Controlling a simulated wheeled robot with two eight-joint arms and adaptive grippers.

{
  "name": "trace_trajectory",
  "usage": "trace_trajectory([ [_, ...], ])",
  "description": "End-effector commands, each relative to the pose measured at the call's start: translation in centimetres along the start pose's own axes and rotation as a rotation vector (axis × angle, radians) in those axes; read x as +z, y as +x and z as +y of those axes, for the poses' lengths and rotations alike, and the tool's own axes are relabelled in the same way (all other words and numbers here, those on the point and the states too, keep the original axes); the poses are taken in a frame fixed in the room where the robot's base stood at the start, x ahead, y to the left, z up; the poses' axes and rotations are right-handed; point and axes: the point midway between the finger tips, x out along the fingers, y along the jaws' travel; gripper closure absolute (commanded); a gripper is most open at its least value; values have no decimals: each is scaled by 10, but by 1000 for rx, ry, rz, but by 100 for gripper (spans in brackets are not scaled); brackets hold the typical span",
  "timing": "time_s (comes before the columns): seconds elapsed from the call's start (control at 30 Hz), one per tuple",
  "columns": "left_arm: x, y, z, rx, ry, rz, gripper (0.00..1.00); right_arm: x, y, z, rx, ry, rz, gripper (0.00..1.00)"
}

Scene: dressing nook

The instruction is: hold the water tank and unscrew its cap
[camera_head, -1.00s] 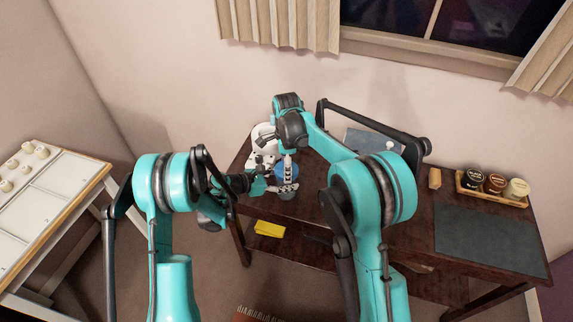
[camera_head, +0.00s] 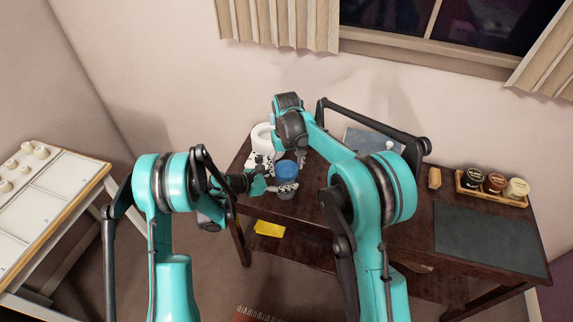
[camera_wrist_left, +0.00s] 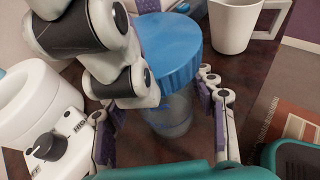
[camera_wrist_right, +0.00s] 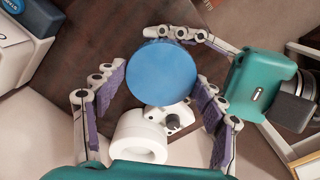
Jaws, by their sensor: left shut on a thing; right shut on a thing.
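The water tank is a translucent grey cup-like body (camera_wrist_left: 172,118) with a ribbed blue cap (camera_wrist_left: 172,50) on top. It stands upright near the front left of the dark table, and the cap also shows in the head view (camera_head: 288,170). My left gripper (camera_wrist_left: 163,112) is shut around the tank's body below the cap. My right gripper (camera_wrist_right: 160,80) comes from above, its purple-padded fingers on two sides of the blue cap (camera_wrist_right: 163,70). It is shut on the cap. The threads and any gap under the cap are hidden.
A white appliance with a dark knob (camera_wrist_left: 50,146) stands close beside the tank. A white mug (camera_wrist_left: 236,24) is nearby. A tray of jars (camera_head: 494,187) and a dark mat (camera_head: 490,240) lie far right. A yellow block (camera_head: 269,229) is below the table's front edge.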

Motion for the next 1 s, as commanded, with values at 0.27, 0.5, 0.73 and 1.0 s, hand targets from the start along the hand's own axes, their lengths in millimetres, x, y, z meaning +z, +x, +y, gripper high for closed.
trace_trajectory([
  [0.27, 0, 1, -2, -6, 0, 0, 100, -1, 0, -2, -3, -690, 3, 64],
  [0.5, 0, 1, -2, -5, 0, -1, 100, 0, 0, -2, -3, -1203, 3, 64],
  [0.73, 0, 1, -2, -4, 0, -1, 100, 0, 0, -2, -4, -1322, 2, 64],
  [1.0, 0, 1, -1, -2, -1, -1, 100, 0, 7, -3, -4, -1324, 2, 70],
])
